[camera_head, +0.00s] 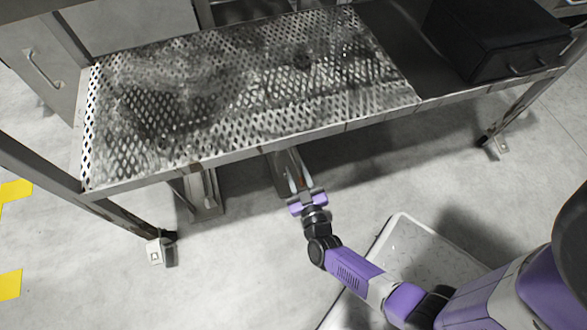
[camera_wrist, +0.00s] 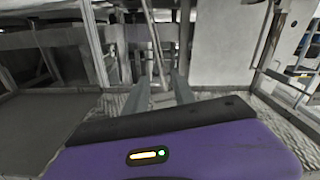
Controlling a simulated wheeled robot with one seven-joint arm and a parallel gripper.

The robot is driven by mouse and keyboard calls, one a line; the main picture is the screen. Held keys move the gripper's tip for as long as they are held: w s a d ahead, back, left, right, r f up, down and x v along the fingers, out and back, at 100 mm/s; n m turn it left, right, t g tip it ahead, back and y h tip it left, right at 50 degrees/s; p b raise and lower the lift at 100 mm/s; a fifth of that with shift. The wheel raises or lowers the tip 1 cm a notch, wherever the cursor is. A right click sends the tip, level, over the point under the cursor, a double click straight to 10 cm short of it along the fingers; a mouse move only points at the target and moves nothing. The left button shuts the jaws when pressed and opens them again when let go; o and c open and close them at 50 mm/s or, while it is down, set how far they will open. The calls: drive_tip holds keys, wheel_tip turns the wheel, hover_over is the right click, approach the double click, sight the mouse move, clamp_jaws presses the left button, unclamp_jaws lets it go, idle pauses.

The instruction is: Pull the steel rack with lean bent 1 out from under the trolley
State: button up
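The trolley (camera_head: 240,85) has a stained, perforated metal top. Under its front edge, a narrow steel rack (camera_head: 278,172) shows just ahead of my gripper, its rear hidden by the top. A second steel rack (camera_head: 205,193) stands under the trolley to the left. I cannot tell which is the one with lean bent 1. My gripper (camera_head: 299,182) reaches to the near rack with its fingers apart. In the wrist view, the fingers of my gripper (camera_wrist: 162,95) stand either side of a thin leaning bar (camera_wrist: 154,45); contact cannot be told.
A black case (camera_head: 490,40) sits on the trolley's right end. Trolley legs with feet stand at the left (camera_head: 158,248) and right (camera_head: 492,143). Yellow floor marks (camera_head: 12,190) lie at far left.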

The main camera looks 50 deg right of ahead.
sight(289, 151)
drive_tip(key=shift+b+x, duration=1.4)
drive_tip(key=shift+x, duration=2.5)
drive_tip(key=shift+c, duration=0.4)
clamp_jaws()
